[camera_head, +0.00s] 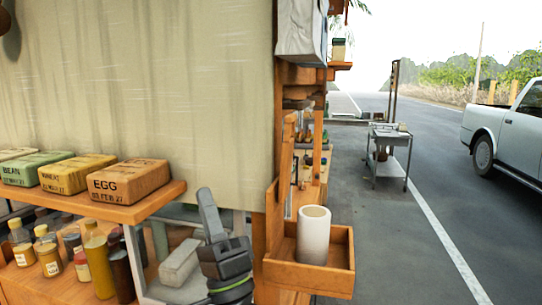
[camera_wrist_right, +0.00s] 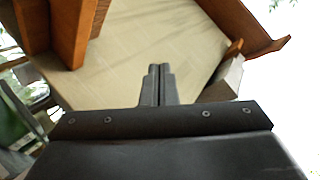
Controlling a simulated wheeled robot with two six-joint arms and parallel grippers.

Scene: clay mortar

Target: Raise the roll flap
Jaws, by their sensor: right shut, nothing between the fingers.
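The roll flap (camera_head: 140,75) is a large beige cloth sheet hanging down over the stall front at the left and middle of the head view. It also fills the middle of the right wrist view (camera_wrist_right: 140,45). My right gripper (camera_head: 206,198) points upward in front of the flap's lower right part, right of the wooden shelf. In the right wrist view its two fingers (camera_wrist_right: 157,70) are together with nothing between them. Whether the fingertips touch the cloth cannot be told. My left gripper is not in view.
A wooden shelf (camera_head: 110,210) holds labelled blocks, including an egg block (camera_head: 128,181), left of my gripper. Bottles (camera_head: 95,262) stand below. A wooden box (camera_head: 340,272) with a white cylinder (camera_head: 313,235) sits at right. A cart (camera_head: 389,150) and pickup (camera_head: 507,128) stand beyond.

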